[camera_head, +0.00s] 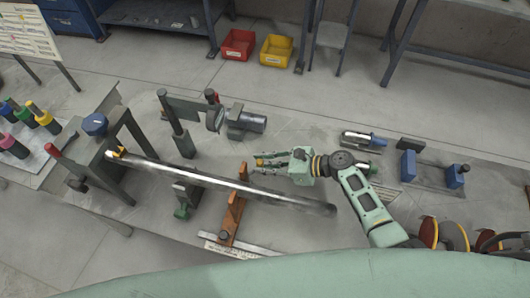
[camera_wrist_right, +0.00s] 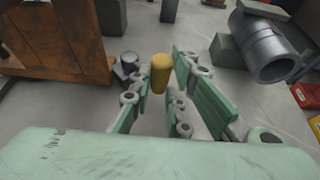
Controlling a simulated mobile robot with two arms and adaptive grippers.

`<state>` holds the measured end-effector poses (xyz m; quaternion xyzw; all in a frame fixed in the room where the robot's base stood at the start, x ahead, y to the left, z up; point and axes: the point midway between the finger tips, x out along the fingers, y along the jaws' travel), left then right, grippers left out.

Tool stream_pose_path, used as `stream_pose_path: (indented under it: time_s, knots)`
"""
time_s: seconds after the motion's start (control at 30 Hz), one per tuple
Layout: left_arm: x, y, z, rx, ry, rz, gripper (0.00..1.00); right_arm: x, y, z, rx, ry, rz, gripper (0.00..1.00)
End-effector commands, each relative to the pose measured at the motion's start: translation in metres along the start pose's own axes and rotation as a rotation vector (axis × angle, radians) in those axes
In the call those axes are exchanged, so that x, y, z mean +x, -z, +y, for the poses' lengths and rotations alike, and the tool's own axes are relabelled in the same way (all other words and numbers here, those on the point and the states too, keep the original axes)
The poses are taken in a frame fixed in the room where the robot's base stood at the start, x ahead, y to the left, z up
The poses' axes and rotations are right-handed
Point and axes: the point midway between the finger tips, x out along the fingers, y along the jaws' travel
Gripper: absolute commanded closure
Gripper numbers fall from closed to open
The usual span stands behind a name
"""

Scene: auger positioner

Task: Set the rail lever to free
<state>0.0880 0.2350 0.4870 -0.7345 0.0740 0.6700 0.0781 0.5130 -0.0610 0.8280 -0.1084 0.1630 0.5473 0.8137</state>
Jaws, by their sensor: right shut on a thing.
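My right gripper (camera_head: 262,163) reaches in from the right and its fingers are closed around a small yellow handle (camera_head: 259,162). In the right wrist view the rounded yellow handle (camera_wrist_right: 161,72) stands between the green fingers, with a dark grey round part (camera_wrist_right: 128,60) beside it. I take this handle to be the rail lever's; its lower part is hidden and its set position cannot be read. An orange-brown bracket (camera_head: 232,212) stands just left of the gripper, and it shows large in the right wrist view (camera_wrist_right: 60,40). My left gripper is not in view.
A long metal bar (camera_head: 215,181) crosses the bench toward the bracket. A grey clamp post (camera_head: 178,130), a motor-like cylinder (camera_head: 250,122) and blue blocks (camera_head: 408,165) stand around. Red (camera_head: 238,44) and yellow (camera_head: 276,50) bins sit on the floor behind.

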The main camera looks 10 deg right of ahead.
Motion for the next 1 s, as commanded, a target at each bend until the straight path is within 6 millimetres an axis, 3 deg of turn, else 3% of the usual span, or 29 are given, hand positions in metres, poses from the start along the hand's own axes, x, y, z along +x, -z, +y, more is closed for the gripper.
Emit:
stream_pose_path:
  time_s: [0.03, 0.3, 0.87, 0.9, 1.0]
  knots:
    - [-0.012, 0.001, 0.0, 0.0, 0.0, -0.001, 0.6, -0.003, -0.005, 0.003, 0.01, 0.023, -0.001, 1.0]
    - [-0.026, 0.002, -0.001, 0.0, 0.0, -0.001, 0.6, -0.005, -0.001, 0.007, 0.045, 0.116, -0.002, 1.0]
    - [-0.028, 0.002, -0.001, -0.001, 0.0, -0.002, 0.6, -0.005, 0.001, 0.008, 0.053, 0.139, -0.003, 1.0]
    - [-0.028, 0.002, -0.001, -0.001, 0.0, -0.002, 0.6, -0.005, 0.001, 0.008, 0.053, 0.139, -0.003, 0.8]
    - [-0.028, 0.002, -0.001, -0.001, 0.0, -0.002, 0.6, -0.005, 0.001, 0.008, 0.054, 0.138, -0.003, 0.71]
